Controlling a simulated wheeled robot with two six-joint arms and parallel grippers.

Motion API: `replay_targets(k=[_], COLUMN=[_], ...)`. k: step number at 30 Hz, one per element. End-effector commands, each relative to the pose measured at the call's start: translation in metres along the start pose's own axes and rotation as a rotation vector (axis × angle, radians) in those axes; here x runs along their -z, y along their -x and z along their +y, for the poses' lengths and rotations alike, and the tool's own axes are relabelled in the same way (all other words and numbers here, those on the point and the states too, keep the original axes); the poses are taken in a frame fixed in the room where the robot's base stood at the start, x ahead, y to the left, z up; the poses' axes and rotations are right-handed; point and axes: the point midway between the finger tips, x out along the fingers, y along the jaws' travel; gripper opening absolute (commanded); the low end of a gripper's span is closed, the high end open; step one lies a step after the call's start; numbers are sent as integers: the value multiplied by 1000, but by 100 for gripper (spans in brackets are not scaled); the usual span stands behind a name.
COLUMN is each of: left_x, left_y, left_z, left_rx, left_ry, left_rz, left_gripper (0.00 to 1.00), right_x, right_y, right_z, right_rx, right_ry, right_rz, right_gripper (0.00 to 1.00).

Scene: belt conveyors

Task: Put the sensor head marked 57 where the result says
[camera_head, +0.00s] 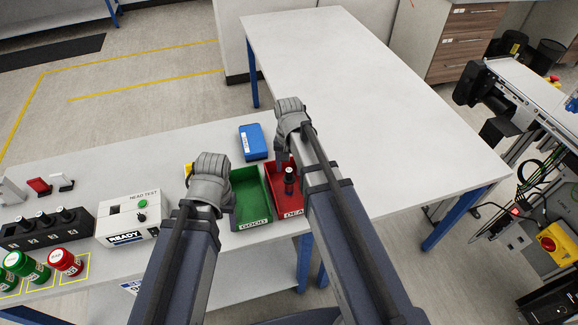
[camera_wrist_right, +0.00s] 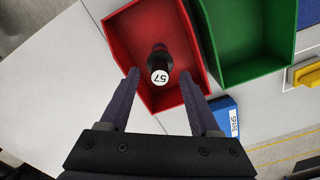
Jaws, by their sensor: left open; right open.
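The black sensor head marked 57 (camera_wrist_right: 160,77) stands in the red tray (camera_wrist_right: 125,40), with its white label facing the right wrist camera. In the head view, the sensor head (camera_head: 289,180) shows in the red tray (camera_head: 272,173) labelled DEAD. My right gripper (camera_wrist_right: 159,80) is open over the tray, its fingertips apart on either side of the sensor head in the picture. The right gripper (camera_head: 284,157) also shows in the head view. My left gripper (camera_head: 226,200) is beside the green tray (camera_head: 252,190) labelled GOOD; its fingers are mostly hidden. The HEAD TEST box (camera_head: 128,215) displays READY.
A blue SPARE tray (camera_head: 253,142) sits behind the green tray. A black rack (camera_head: 45,230) with several heads and red and green jars (camera_head: 66,263) stand at the left. A yellow object is partly hidden behind my left gripper. The rear white table (camera_head: 365,90) is clear.

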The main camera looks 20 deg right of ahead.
Motion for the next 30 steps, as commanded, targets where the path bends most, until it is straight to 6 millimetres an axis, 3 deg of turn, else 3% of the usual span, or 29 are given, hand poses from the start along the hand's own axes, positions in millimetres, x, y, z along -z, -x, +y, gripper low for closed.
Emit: replay_targets(k=[15,30], left_x=[-4,-4], left_y=[66,72], left_z=[-6,-7], left_rx=[-2,-2], left_ry=[9,12], left_rz=[0,0], left_gripper=[63,63], right_x=[0,0], right_y=[66,72], right_z=[0,0], right_rx=[0,0], right_ry=[0,0], right_rz=[0,0], right_gripper=[63,63])
